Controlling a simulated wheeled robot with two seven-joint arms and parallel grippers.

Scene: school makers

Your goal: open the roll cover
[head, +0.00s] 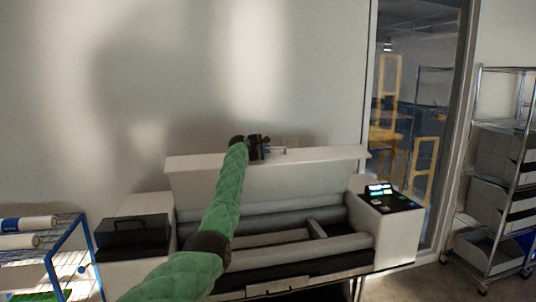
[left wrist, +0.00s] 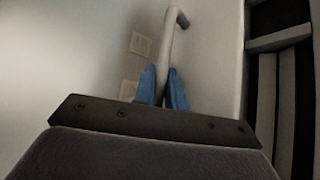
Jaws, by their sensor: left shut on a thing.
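The roll cover (head: 305,176) is the pale panel of the wide printer in the head view. It stands raised and tilted back, and the grey rollers (head: 270,219) inside show below it. Its handle (head: 285,151) is at the top edge, a thin bar. My left gripper (head: 269,150) is at that top edge, with its arm reaching across the printer. In the left wrist view, the blue fingers (left wrist: 162,92) are shut on the grey bent handle bar (left wrist: 167,45). My right gripper is in neither view.
The control panel (head: 381,192) is on the printer's right end. A black case (head: 137,232) sits at its left. A blue wire rack (head: 77,249) with white rolls stands at far left, a metal shelf (head: 497,165) at far right. The wall is close behind the cover.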

